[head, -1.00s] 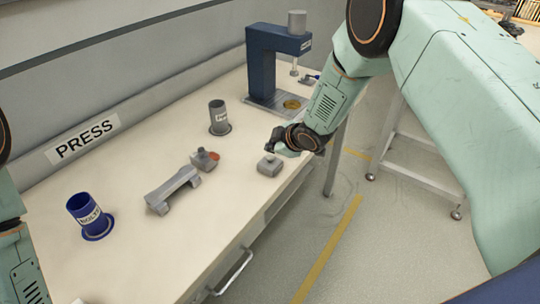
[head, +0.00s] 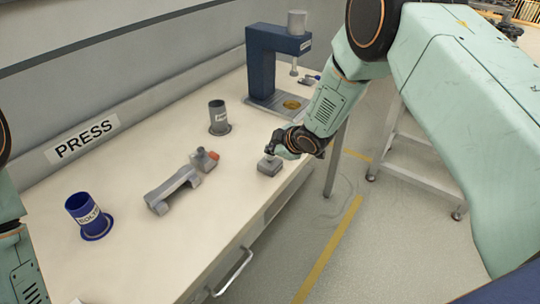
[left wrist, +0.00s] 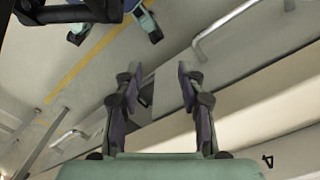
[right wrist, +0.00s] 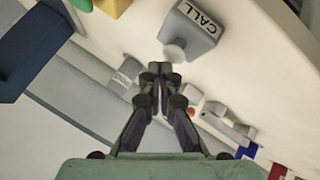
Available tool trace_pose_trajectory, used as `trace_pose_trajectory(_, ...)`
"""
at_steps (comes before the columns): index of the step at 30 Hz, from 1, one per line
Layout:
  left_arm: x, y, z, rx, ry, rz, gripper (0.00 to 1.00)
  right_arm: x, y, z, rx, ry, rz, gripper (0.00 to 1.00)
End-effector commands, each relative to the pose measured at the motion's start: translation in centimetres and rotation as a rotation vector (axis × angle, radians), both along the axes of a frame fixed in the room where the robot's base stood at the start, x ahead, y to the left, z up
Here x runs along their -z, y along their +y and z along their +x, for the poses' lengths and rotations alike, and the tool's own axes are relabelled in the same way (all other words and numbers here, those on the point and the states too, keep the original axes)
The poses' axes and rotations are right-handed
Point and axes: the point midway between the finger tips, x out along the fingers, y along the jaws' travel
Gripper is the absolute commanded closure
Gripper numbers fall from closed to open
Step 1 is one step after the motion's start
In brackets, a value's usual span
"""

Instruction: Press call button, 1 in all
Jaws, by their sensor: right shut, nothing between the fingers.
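The call button is a small grey box (head: 270,166) near the front edge of the bench. In the right wrist view, the box (right wrist: 199,30) carries the word CALL and a round pale button (right wrist: 175,51) on its face. My right gripper (head: 270,150) is shut and empty, pointing down just over the box. In the right wrist view its fingertips (right wrist: 160,68) are close to the round button; I cannot tell whether they touch. My left gripper (left wrist: 159,72) is open and empty, away from the button; only its arm shows at the head view's left edge.
A blue press (head: 262,70) stands at the bench's far end. A grey cup (head: 218,118), a grey handle-shaped part (head: 172,190), a small grey block with a red part (head: 204,160) and a blue cup (head: 88,216) stand on the bench. A PRESS sign (head: 85,139) is behind.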

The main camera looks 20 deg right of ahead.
Motion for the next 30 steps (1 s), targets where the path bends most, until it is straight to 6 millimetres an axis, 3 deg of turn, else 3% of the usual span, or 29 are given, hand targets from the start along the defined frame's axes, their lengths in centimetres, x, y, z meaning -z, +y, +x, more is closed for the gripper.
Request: trace_pose_trajectory(30,0.8,0.0,0.0,0.0,0.0,0.0,0.6,1.2,0.0,0.0,0.0,0.001,0.0,1.0)
